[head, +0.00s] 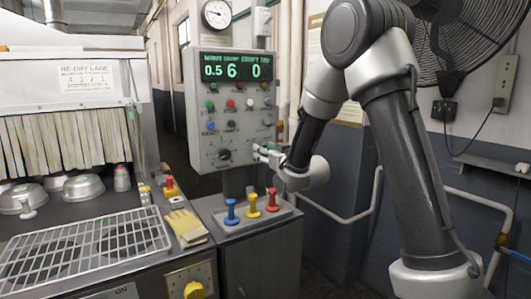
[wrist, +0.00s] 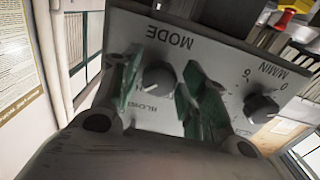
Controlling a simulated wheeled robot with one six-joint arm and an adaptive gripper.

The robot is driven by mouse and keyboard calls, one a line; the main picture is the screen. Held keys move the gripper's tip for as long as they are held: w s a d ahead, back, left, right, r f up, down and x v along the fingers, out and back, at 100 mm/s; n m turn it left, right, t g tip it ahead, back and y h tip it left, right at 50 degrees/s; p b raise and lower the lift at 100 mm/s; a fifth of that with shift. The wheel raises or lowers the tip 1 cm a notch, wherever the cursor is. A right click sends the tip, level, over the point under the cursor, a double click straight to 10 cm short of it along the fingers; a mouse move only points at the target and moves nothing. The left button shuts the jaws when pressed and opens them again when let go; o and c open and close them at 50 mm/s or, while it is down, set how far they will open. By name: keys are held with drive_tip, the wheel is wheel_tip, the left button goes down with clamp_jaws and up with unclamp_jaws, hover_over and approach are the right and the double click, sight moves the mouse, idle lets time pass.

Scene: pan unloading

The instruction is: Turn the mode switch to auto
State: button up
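The mode switch is a dark round knob (wrist: 158,77) under an upside-down MODE label in the wrist view. Part of another label, starting "BLOW", shows beside it. My gripper (wrist: 161,88) is open, with one green-padded finger on each side of the knob. A gap shows between knob and fingers; I cannot tell whether either touches. In the head view my gripper (head: 261,152) is at the lower right of the grey control panel (head: 200,120), and it hides the mode switch there. The knob's pointer setting is too unclear to read.
A second dark knob (wrist: 262,107), marked M/MIN, sits close by on the panel; it also shows in the head view (head: 224,154). Several buttons and a green display (head: 238,70) are above. Blue, yellow and red levers (head: 252,202) stand below. A wire rack (head: 85,245) is at left.

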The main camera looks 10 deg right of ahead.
drive_tip(key=c, duration=0.6)
drive_tip(key=shift+o, duration=0.2)
drive_tip(key=shift+n, duration=0.4)
drive_tip(key=n, duration=1.7)
drive_tip(key=shift+d, duration=0.1)
drive_tip(key=o, duration=1)
